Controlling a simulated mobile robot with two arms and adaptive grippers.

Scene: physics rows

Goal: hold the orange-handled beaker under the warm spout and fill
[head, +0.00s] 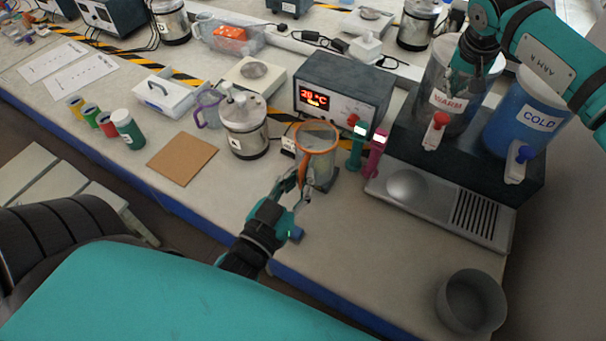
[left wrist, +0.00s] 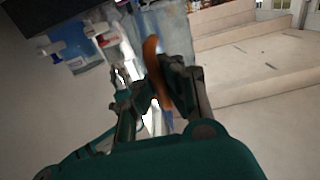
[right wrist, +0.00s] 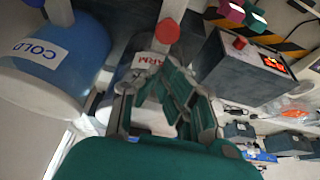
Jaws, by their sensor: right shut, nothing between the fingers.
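The glass beaker (head: 322,168) has an orange rim and an orange handle (head: 302,172). It is upright over the bench front, left of the dispenser. My left gripper (head: 301,192) is shut on the handle, which also shows between its fingers in the left wrist view (left wrist: 155,70). The warm tank (head: 447,98) has a spout with a red tap (head: 441,119); the red tap also shows in the right wrist view (right wrist: 167,32). My right gripper (right wrist: 165,88) is shut and empty, close to the warm tank. The beaker is apart from the spout.
The blue cold tank (head: 528,112) with a blue tap stands right of the warm one. A metal drip tray (head: 440,207) lies below. A grey bowl (head: 471,303) is at front right. A heater box (head: 343,92), pink and teal items and a metal pot (head: 244,130) stand nearby.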

